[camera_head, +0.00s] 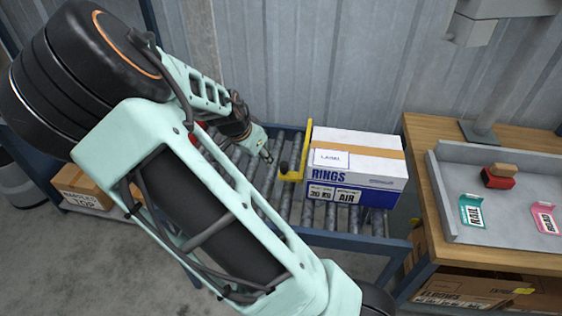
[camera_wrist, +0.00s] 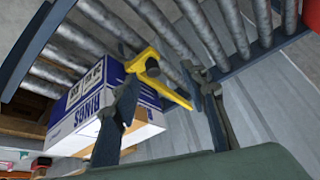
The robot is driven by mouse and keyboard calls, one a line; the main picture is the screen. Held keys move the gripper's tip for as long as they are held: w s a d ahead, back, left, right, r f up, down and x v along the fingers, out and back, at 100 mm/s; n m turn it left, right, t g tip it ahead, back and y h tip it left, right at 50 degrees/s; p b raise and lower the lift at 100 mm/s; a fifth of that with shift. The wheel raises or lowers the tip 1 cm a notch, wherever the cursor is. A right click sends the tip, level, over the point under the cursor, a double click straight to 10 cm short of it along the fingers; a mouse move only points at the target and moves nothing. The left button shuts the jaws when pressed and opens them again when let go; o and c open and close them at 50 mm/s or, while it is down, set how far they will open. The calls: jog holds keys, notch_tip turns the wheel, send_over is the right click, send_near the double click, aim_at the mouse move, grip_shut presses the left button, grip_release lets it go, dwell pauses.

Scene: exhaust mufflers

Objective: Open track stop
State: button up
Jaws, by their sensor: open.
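The track stop is a yellow bar with a dark round knob (camera_head: 284,167), lying across the roller track (camera_head: 262,201). A white and blue box (camera_head: 355,167) marked RINGS rests on the rollers against the right side of the yellow stop (camera_head: 304,150). My gripper (camera_head: 268,158) is just left of the knob, its fingers pointing toward it. In the wrist view the yellow stop (camera_wrist: 172,92) and its dark knob (camera_wrist: 152,67) show between my open fingers (camera_wrist: 165,90). I cannot tell whether a finger touches the knob.
A wooden table (camera_head: 424,135) with a grey tray (camera_head: 450,217) stands at the right, holding small labelled cards and a red stamp-like object (camera_head: 498,178). A cardboard box (camera_head: 82,190) sits low at the left. A corrugated wall runs behind the track. My arm crosses the left foreground.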

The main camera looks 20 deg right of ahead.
aim_at(284, 164)
jog(key=w+d+f+h, duration=0.1)
jog(key=d+f, duration=0.2)
jog(key=f, duration=0.1)
jog(key=w+d+f+h+b, duration=0.1)
jog(key=w+d+f, duration=0.1)
jog(key=d+f, duration=0.1)
jog(key=w+d+f+h, duration=0.1)
jog(key=d+f, duration=0.3)
jog(key=f, duration=0.1)
jog(key=shift+w+m+t+h+b, duration=0.2)
jog(key=shift+m+t+h+b, duration=0.1)
jog(key=shift+h+b, duration=0.1)
grip_shut()
dwell(0.3)
